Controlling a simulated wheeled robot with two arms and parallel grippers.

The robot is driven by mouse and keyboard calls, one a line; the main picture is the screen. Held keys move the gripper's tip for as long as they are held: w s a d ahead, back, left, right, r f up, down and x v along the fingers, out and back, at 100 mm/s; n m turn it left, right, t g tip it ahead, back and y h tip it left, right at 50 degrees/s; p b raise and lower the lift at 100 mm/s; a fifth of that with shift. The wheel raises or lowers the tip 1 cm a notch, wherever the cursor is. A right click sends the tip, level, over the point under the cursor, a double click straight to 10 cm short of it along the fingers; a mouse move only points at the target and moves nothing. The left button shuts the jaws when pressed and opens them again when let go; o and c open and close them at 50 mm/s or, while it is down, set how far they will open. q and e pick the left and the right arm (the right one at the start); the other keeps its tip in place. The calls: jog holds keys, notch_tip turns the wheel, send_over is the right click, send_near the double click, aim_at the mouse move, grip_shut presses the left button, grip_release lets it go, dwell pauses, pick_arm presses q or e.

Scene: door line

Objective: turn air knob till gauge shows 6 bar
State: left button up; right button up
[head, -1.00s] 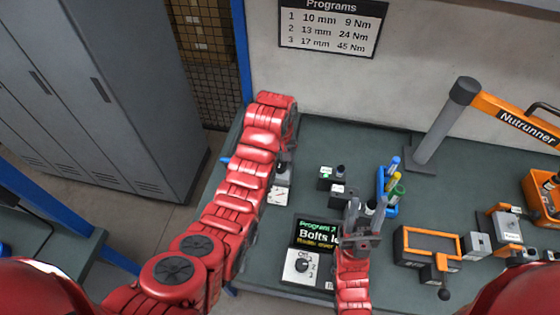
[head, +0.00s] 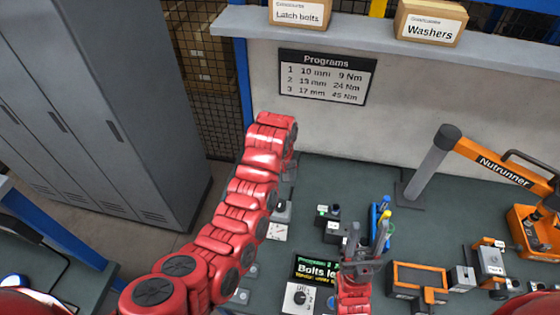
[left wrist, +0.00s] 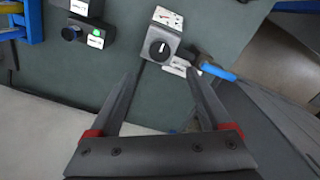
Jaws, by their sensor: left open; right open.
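The air knob (left wrist: 160,48) is a dark round knob with a white mark, on a grey box. In the left wrist view it lies just beyond the fingertips of my left gripper (left wrist: 160,76), which is open and apart from it. The gauge (left wrist: 168,18) is a white plate with a red mark beside the knob; its reading is too small to tell. In the head view the gauge (head: 277,232) shows on the bench beside my left arm, which partly covers the knob box. My right gripper (head: 362,266) is open above the bench beside the program screen.
The program screen (head: 318,268) and a selector dial (head: 299,298) are near the bench front. A blue rack with markers (head: 380,225), small black boxes (head: 330,214) and an orange frame (head: 418,280) stand to the right. A blue handle (left wrist: 217,72) lies close to my left gripper's finger.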

pick_arm(q)
jog(key=shift+r+b, duration=0.75)
jog(key=shift+r, duration=2.2)
